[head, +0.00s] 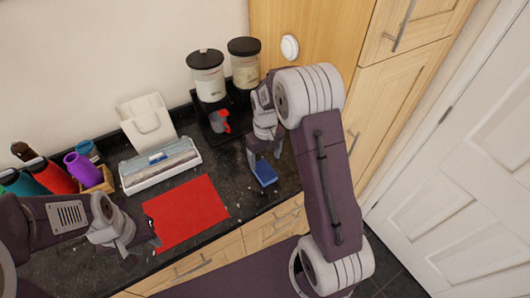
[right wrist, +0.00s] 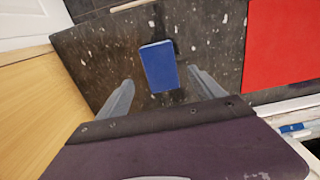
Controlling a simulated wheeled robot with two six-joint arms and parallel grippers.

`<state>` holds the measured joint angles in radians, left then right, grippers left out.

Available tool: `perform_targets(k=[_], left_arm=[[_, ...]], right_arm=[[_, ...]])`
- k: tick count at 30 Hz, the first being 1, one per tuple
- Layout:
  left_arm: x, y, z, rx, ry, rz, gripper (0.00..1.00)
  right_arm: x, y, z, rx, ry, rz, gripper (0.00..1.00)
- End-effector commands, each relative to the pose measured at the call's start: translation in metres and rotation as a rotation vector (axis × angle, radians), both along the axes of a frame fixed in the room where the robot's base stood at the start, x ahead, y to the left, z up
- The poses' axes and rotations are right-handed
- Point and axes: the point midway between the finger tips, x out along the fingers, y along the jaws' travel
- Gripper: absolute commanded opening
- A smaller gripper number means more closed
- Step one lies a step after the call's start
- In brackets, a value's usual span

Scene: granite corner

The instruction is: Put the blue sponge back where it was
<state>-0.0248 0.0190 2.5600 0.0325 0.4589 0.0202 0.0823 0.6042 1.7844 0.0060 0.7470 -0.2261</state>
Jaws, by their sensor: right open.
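The blue sponge (head: 265,173) lies on the dark granite counter near its front edge, to the right of the red mat. In the right wrist view the sponge (right wrist: 159,66) lies flat ahead of the fingers, centred between their lines. My right gripper (head: 264,157) is open and empty above the counter, close to the sponge; its two fingers (right wrist: 160,80) show apart on either side in the right wrist view. My left gripper (head: 142,247) hangs over the front left of the counter, near the red mat's lower left corner; its finger gap is unclear.
A red mat (head: 186,213) lies mid-counter. Behind it are a white tray (head: 161,166) and a white holder (head: 147,122). Two black-lidded canisters (head: 208,76) (head: 245,63) and a red-and-grey object (head: 220,121) stand at the back. Several bottles (head: 52,176) crowd the left. Wooden cabinets (head: 400,115) rise at right.

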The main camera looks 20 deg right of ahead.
Motion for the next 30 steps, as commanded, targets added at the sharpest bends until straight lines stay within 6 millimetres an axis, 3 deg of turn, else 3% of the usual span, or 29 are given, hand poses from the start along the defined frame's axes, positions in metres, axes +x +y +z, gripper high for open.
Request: perform_targets(k=[6,15,17,24,27,30], left_arm=[[0.000,0.000,-0.005,0.000,0.000,0.000,0.36],[0.000,0.000,-0.005,0.000,0.000,0.000,0.36],[0.000,0.000,-0.005,0.000,0.000,0.000,0.36],[0.000,0.000,-0.005,0.000,0.000,0.000,0.36],[0.000,0.000,-0.005,0.000,0.000,0.000,0.36],[0.000,0.000,-0.005,0.000,0.000,0.000,0.36]], right_arm=[[0.001,0.000,0.045,-0.001,-0.003,0.000,0.77],[-0.006,0.002,0.059,0.000,-0.002,-0.005,0.77],[-0.020,0.008,0.058,0.002,-0.010,-0.018,0.77],[-0.121,0.035,0.041,0.017,-0.077,-0.122,0.77],[-0.149,0.039,0.035,0.021,-0.094,-0.151,0.77],[-0.160,0.040,0.032,0.023,-0.099,-0.163,0.77]])
